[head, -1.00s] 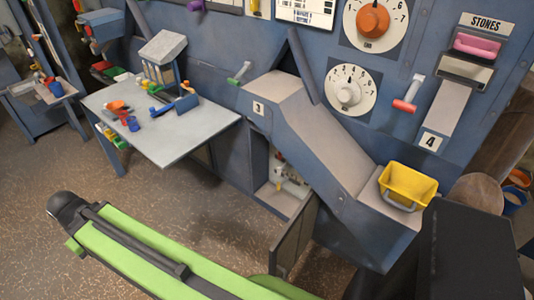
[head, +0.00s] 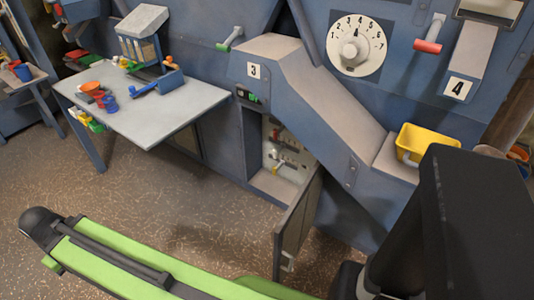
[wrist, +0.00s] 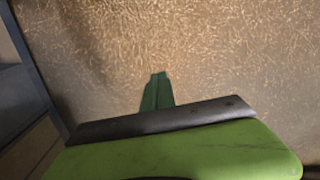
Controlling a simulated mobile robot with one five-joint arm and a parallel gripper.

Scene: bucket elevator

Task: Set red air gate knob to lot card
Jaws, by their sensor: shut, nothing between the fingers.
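A small red knob (head: 276,134) shows in the open cabinet (head: 252,150) under chute 3. It sits on a pale panel (head: 290,155) above a white one and a yellow one (head: 276,168). The markings there are too small to read. No lot card can be made out in the current views. My gripper (wrist: 158,78) is shut and empty in the wrist view, with its green fingers over the brown speckled floor. The gripper's fingers are not seen in the head view.
The cabinet door (head: 297,225) stands open toward me. A grey table (head: 150,110) with small items is at left. A white-knobbed dial (head: 355,48), a red-handled lever (head: 428,45) and a yellow bin (head: 427,143) are at right. Open floor (head: 190,200) lies before the cabinet.

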